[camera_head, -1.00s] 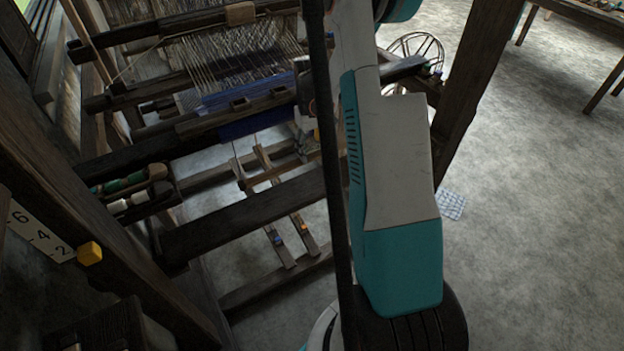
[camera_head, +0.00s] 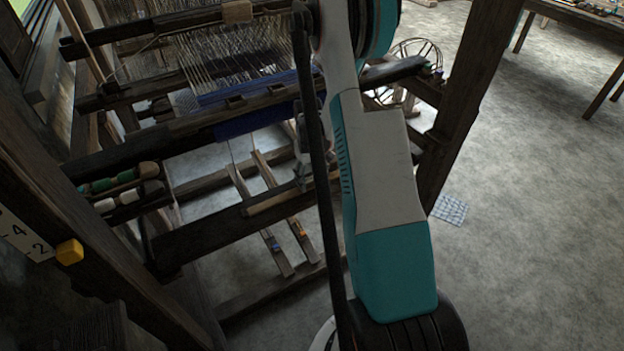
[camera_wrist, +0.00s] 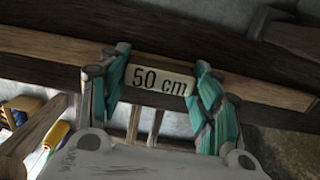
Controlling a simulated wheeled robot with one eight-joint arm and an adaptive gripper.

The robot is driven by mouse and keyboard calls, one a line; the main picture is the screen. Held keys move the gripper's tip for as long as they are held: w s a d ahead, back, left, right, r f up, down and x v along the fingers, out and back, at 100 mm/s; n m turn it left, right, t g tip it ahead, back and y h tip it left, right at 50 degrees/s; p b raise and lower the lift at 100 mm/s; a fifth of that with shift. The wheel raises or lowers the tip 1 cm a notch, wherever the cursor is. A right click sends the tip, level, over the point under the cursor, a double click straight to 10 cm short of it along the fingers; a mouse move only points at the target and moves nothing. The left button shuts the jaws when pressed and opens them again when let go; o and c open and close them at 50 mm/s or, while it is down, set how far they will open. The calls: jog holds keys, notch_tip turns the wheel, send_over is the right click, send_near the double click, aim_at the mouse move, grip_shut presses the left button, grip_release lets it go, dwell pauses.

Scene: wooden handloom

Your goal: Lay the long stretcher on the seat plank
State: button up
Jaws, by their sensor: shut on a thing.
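The long stretcher (camera_head: 272,201) is a lighter brown wooden bar, and in the wrist view it (camera_wrist: 40,44) crosses between my fingers, with a "50 cm" label there. The seat plank (camera_head: 205,233) is the wide dark board across the loom's front. My gripper (camera_head: 303,178) is shut on the stretcher; its teal fingers (camera_wrist: 162,84) stand either side of the label. The stretcher lies along the right part of the plank, roughly parallel to it, at or just above its top. I cannot tell whether they touch. My arm hides the stretcher's right end.
The breast beam with blue cloth (camera_head: 250,120) crosses behind my gripper. A spool rack (camera_head: 120,193) is at left, beside a dark post with a yellow knob (camera_head: 69,252). Treadles (camera_head: 285,250) lie below the plank. A right post (camera_head: 465,100) stands close to my arm.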

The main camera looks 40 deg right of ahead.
jog(key=shift+f, duration=0.1)
jog(key=o, duration=1.2)
jog(key=r+p, duration=0.1)
jog(key=r, duration=0.3)
jog(key=r+p, duration=0.2)
jog(key=r, duration=0.2)
jog(key=w+r+p, duration=0.1)
jog(key=r, duration=0.3)
jog(key=shift+d+r, duration=0.1)
jog(key=shift+r, duration=0.1)
